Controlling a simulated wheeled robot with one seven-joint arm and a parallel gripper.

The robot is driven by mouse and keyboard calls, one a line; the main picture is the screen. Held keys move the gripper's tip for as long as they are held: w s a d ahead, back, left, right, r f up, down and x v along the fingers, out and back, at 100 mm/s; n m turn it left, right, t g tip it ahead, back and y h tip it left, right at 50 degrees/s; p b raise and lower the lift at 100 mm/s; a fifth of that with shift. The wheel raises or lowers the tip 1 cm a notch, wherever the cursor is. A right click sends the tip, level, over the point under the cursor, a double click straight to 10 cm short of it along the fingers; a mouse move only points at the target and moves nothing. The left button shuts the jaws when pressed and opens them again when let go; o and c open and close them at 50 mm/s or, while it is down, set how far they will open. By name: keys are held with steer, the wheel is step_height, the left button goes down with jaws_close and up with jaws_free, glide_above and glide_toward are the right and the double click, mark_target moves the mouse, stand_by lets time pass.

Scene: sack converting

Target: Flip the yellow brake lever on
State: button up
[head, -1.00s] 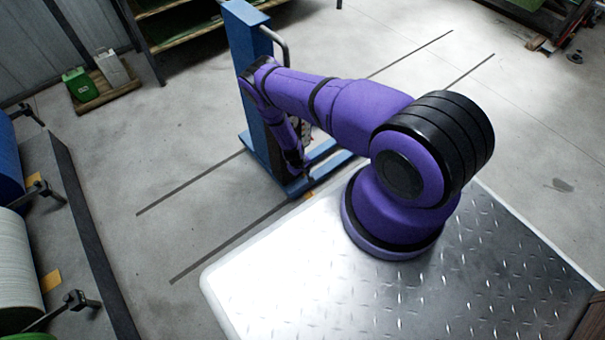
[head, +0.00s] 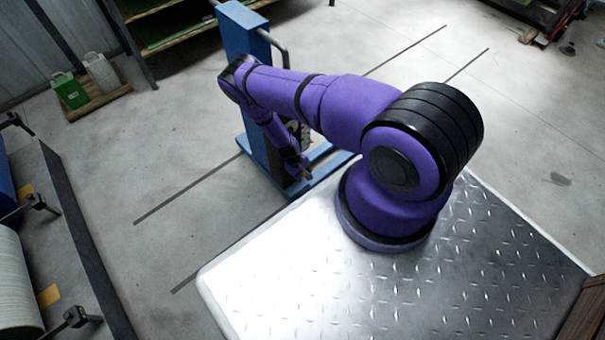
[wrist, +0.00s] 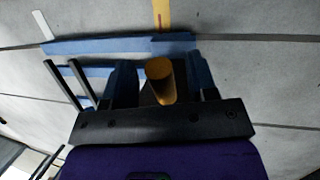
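A yellow cylinder (wrist: 160,82), which looks like the brake lever, shows nearly end-on in the wrist view. It sits between the two dark fingers of my gripper (wrist: 163,84). The fingers stand apart, with a narrow gap seeming to show on each side of it. I cannot tell whether either finger touches it. The lever is not distinguishable there, with my arm covering much of that side.
The stand's blue base bars (wrist: 120,46) lie just beyond the fingers. A yellow floor mark (wrist: 162,14) and dark floor lines surround it. Green and white canisters (head: 70,90) sit on a pallet at the far left. A shelf stands behind. Floor right of the stand is clear.

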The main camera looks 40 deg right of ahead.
steer(key=v, duration=1)
steer(key=shift+r, duration=0.4)
